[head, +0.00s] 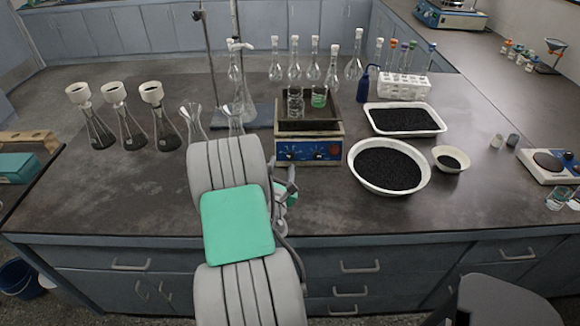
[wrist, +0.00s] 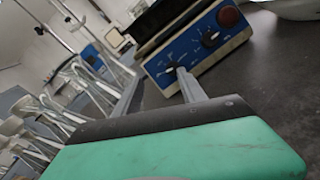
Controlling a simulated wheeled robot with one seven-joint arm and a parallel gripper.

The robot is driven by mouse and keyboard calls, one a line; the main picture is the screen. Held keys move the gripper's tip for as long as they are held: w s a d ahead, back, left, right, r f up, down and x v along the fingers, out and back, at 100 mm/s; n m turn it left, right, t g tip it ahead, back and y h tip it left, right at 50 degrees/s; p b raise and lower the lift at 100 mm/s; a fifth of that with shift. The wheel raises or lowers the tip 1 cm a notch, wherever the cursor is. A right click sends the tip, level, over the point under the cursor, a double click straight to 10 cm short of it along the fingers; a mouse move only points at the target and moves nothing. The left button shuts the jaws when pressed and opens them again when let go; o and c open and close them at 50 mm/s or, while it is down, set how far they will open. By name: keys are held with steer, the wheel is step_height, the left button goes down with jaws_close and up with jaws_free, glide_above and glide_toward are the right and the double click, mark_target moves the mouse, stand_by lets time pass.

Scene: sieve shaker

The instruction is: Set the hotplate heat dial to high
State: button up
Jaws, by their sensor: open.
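The hotplate unit (head: 308,160) stands at the middle of the bench, with a blue front panel and a dark, basin-like top. In the wrist view its panel (wrist: 188,56) is tilted and carries two dark dials with pale marks, a left dial (wrist: 171,67) and a right dial (wrist: 210,39), plus a red knob (wrist: 229,16). No label showing which dial sets heat is readable. My gripper (wrist: 160,80) is open and empty in front of the panel's left end. Its right fingertip overlaps the left dial in the picture; contact cannot be told. My arm mostly hides the gripper in the head view.
Glass beakers (head: 295,103) stand on the unit's top. Conical flasks with white funnels (head: 118,117) are at left. A round white dish (head: 389,168) and a tray (head: 405,119) of black grains are at right. A white plate device (head: 550,165) sits far right. The front bench is mostly clear.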

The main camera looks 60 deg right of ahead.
mark_target(290, 158)
steer(key=s+f+n, duration=0.1)
steer(key=n, duration=0.1)
steer(key=s+f+n+t, duration=0.1)
steer(key=n, duration=0.1)
steer(key=shift+s+a+f, duration=0.2)
steer(key=shift+s+f, duration=0.1)
steer(key=shift+s, duration=0.1)
steer(key=shift+r+n, duration=0.1)
steer(key=shift+n, duration=0.3)
steer(key=shift+w+d+r+p, duration=0.1)
steer(key=shift+w+d+p, duration=0.05)
steer(key=shift+d+p, duration=0.2)
steer(key=p+x, duration=0.4)
steer(key=x, duration=0.1)
steer(key=shift+r, duration=0.25)
steer(key=shift+w+d+f+p, duration=0.1)
steer(key=shift+w+d+p, duration=0.2)
steer(key=shift+d+p, duration=0.4)
steer(key=shift+w+d+f, duration=0.15)
steer(key=shift+f, duration=0.05)
steer(key=shift+c, duration=0.2)
jaws_close()
